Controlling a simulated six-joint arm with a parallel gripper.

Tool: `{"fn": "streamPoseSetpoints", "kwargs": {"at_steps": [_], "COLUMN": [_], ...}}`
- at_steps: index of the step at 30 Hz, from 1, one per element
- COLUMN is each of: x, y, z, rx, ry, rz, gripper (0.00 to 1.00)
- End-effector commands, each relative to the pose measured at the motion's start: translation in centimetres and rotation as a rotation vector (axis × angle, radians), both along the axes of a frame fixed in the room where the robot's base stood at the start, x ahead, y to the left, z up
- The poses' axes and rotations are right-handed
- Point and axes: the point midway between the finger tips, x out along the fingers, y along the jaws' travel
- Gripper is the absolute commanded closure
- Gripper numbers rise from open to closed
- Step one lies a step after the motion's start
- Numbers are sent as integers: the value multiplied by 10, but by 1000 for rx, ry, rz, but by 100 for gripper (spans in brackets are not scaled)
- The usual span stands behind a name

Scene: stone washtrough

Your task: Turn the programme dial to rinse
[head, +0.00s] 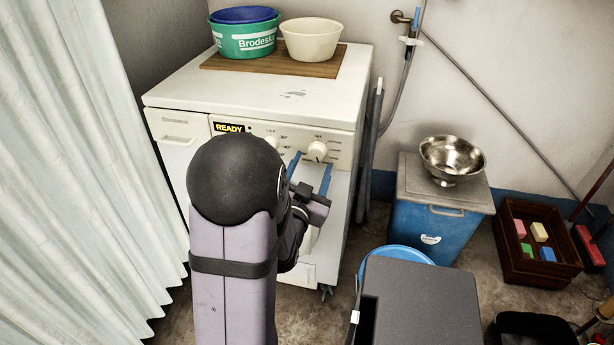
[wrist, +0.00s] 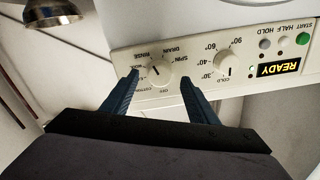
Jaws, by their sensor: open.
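The programme dial (head: 317,151) is a cream round knob at the right of the washing machine's front panel. In the wrist view the dial (wrist: 156,73) appears upside down, ringed by labels including RINSE, DRAIN, SPIN and COTTONS. A short dark mark on its face slants to the upper left in that view; the exact label it meets is too small to tell. My gripper (head: 312,167) is open, its blue fingers pointing at the panel just below the dial. In the wrist view the fingertips (wrist: 160,77) appear either side of the dial; contact cannot be told.
A temperature dial (wrist: 228,63) and a READY display (wrist: 277,67) sit beside it on the panel. Basins (head: 311,40) stand on the machine (head: 180,90). A curtain (head: 80,170) hangs left. A blue box (head: 425,230) with a metal bowl (head: 452,157) stands right.

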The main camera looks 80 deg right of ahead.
Motion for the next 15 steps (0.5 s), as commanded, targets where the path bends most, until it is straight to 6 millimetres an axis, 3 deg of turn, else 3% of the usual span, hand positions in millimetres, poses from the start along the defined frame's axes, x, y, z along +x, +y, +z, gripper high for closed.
{"fn": "streamPoseSetpoints", "kwargs": {"at_steps": [15], "x": [0], "y": [14], "z": [5], "rx": [7], "ry": [0], "rz": [-1], "gripper": [46]}}
